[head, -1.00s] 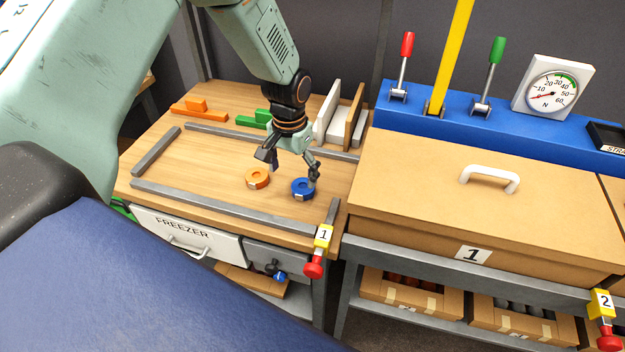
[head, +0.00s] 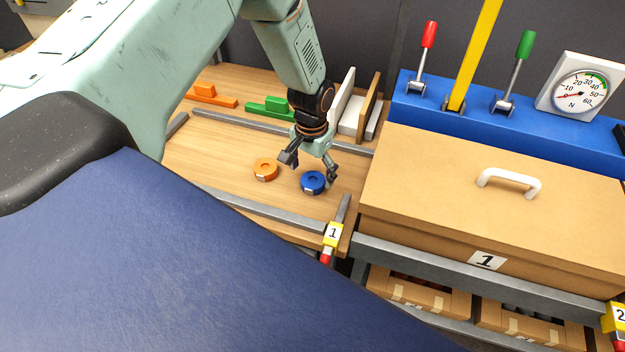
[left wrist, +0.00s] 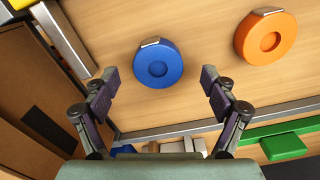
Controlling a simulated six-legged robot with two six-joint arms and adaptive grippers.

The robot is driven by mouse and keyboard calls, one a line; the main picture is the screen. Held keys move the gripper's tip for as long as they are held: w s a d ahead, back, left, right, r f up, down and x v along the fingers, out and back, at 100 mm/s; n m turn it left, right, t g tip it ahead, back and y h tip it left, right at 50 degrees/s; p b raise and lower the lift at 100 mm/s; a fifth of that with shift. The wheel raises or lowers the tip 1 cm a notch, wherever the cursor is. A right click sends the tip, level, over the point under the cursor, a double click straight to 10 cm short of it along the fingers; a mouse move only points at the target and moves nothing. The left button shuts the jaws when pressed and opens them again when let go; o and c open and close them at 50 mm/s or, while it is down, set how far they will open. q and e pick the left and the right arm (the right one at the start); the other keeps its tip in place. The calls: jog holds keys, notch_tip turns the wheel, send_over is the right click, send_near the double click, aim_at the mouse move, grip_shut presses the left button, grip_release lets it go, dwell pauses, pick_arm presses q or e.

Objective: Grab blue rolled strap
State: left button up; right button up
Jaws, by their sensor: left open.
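The blue rolled strap (head: 313,182) lies flat on the wooden tabletop, near its right end. It also shows in the left wrist view (left wrist: 158,64), just beyond and between my fingertips. My left gripper (head: 309,170) points down over the table close to the blue strap, with its fingers spread. In the left wrist view my left gripper (left wrist: 160,82) has nothing between its fingers. An orange rolled strap (head: 265,169) lies to the left of the blue one and shows at upper right in the left wrist view (left wrist: 270,38). My right gripper is not in view.
Grey rails (head: 262,209) edge the table. Green blocks (head: 268,106) and orange blocks (head: 212,95) lie at the back, with upright white and brown boards (head: 345,100). A large brown box (head: 450,190) with a white handle stands to the right, before a blue lever panel (head: 470,118).

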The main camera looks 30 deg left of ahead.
pick_arm(q)
jog(key=shift+d+f, duration=0.2)
jog(key=shift+f, duration=0.7)
jog(key=shift+r, duration=0.1)
jog(key=shift+s+a, duration=0.1)
jog(key=shift+c, duration=0.7)
jog(key=shift+w, duration=0.2)
jog(key=c, duration=0.6)
jog(key=shift+s, duration=0.15)
jog(key=c, duration=0.4)
jog(key=shift+c, duration=0.5)
